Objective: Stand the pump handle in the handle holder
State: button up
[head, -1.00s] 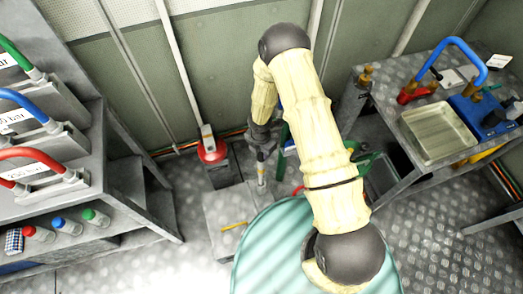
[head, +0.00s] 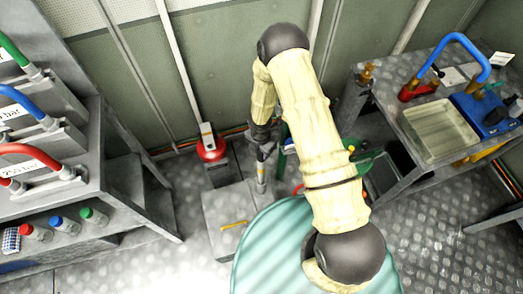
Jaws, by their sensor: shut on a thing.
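My gripper (head: 264,148) is at the end of the cream-sleeved arm, low down near the back wall. It is small and partly hidden by the arm. It is shut on an upright thin grey rod (head: 261,176), which looks like the pump handle. The rod's lower end is beside the right edge of a low grey box (head: 220,205). I cannot tell whether it is in a socket, touching or apart. A short yellow bar lies on the box (head: 234,225). I cannot tell for certain which part is the handle holder.
A red-topped unit (head: 211,149) stands behind the box by the wall. A teal ribbed drum top (head: 270,250) is in front. A shelf with hoses and bottles (head: 130,190) is left. A metal bench (head: 400,110) with a tray (head: 437,134) is right.

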aim_at(261, 161)
jog(key=shift+f+b, duration=3.25)
jog(key=shift+f, duration=0.8)
dwell(0.5)
jog(key=o, duration=1.2)
jog(key=shift+r, duration=0.15)
notch_tip(261, 161, up, 17)
jog(key=p, duration=0.3)
jog(key=shift+s+a+r, duration=0.1)
jog(key=shift+s+a, duration=0.05)
jog(key=shift+r+p, duration=0.1)
jog(key=shift+p, duration=0.2)
